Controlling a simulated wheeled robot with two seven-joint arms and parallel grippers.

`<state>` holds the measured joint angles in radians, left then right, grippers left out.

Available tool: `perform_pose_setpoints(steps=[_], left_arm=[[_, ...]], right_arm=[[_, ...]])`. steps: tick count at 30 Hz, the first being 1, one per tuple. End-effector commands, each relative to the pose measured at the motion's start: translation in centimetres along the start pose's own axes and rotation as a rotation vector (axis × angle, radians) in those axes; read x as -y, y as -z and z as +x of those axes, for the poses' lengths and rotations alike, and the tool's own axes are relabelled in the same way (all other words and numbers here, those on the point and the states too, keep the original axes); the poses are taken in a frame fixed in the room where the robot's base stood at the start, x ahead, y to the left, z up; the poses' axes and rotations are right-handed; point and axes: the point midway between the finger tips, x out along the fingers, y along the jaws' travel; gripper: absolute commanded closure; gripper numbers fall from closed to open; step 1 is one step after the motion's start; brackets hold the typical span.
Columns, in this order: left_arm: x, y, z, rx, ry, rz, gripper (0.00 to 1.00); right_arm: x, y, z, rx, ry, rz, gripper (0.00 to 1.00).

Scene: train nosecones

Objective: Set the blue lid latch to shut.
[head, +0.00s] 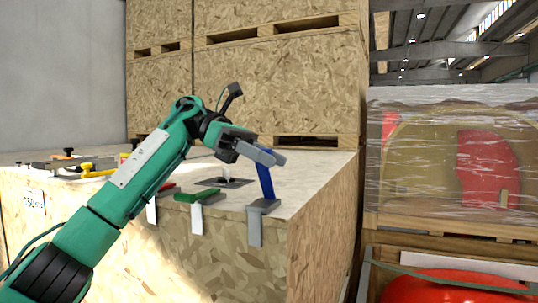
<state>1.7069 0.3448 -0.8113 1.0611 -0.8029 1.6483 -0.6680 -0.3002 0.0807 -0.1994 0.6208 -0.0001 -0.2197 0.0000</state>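The blue lid latch (266,184) is at the crate's front right corner. Its blue lever stands up steeply from a grey metal bracket (256,226) that hangs over the crate's edge. My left gripper (270,156) is at the upper end of the blue lever, with its grey fingers touching or very close to it. The fingers overlap the lever's top, so I cannot tell whether they are open or closed on it. My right gripper is not in view.
A green latch (190,197) and a red latch (167,188) lie low along the same crate edge. Yellow and black clamps (88,169) lie on the lid (300,172) at left. Tall wooden crates (270,90) stand behind. A wrapped crate (430,160) stands at right.

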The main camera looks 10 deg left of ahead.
Motion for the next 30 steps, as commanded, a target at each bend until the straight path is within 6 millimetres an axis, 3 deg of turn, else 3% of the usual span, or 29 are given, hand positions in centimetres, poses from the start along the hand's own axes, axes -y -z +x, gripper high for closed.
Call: perform_pose_setpoints(steps=[11, 18, 30], left_arm=[[0.0, 0.0, 0.7, 0.001, 0.000, -0.001, 0.62], [0.0, 0.0, 0.6, 0.001, 0.000, 0.000, 1.00], [0.4, 0.5, 0.8, -0.001, -0.018, 0.043, 1.00]], right_arm=[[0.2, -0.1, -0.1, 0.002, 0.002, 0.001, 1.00], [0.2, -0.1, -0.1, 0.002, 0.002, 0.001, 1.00], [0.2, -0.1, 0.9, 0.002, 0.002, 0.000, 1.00]])
